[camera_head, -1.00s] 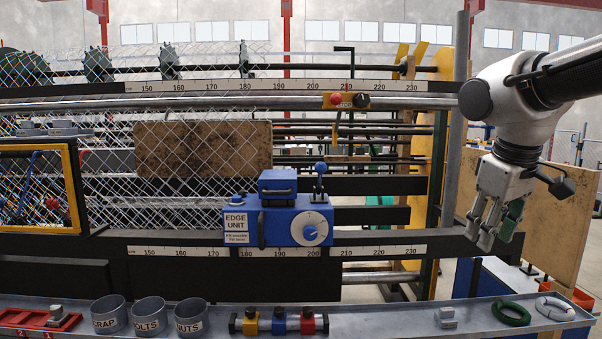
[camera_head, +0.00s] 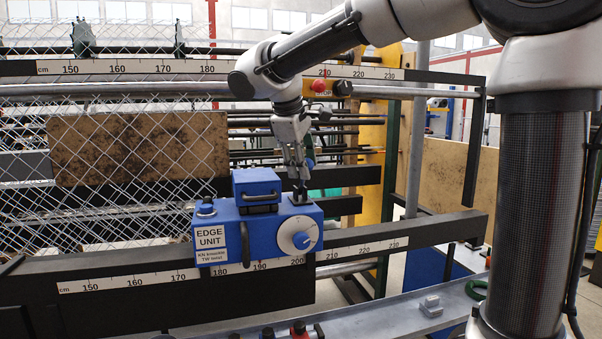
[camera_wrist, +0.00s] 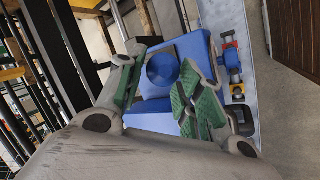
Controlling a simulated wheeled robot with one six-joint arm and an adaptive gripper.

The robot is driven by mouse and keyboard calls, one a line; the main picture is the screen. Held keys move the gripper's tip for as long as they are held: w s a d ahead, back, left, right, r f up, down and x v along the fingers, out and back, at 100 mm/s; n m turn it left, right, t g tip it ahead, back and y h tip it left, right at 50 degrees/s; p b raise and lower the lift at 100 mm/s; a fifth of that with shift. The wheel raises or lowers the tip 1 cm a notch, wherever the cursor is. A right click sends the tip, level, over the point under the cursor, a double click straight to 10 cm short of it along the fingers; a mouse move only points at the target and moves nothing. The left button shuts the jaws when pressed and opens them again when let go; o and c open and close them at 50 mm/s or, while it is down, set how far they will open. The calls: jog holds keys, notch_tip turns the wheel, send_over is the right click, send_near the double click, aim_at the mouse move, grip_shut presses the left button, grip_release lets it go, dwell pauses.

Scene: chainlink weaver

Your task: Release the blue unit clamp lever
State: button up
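The blue edge unit (camera_head: 229,220) sits on the dark lower rail, with a white dial on its front and a raised blue block on top. The clamp lever's blue knob (camera_head: 310,163) is partly hidden behind my gripper (camera_head: 300,180), which points down over the unit's right top. In the wrist view the round blue knob (camera_wrist: 163,69) lies between the two green-padded fingers of my gripper (camera_wrist: 158,78). The fingers are spread and I see gaps beside the knob. Whether a pad touches it is not clear. The lever's shaft is mostly hidden.
A scale strip (camera_head: 130,281) runs along the lower rail (camera_head: 400,234). Chainlink mesh (camera_head: 130,140) hangs at left. A red-knobbed yellow part (camera_head: 330,86) sits on the upper rail, close behind my arm. A grey tray (camera_head: 400,312) lies in front.

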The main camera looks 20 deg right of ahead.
jog(key=shift+x, duration=1.55)
jog(key=shift+d, duration=0.1)
grip_shut()
jog(key=shift+w, duration=0.1)
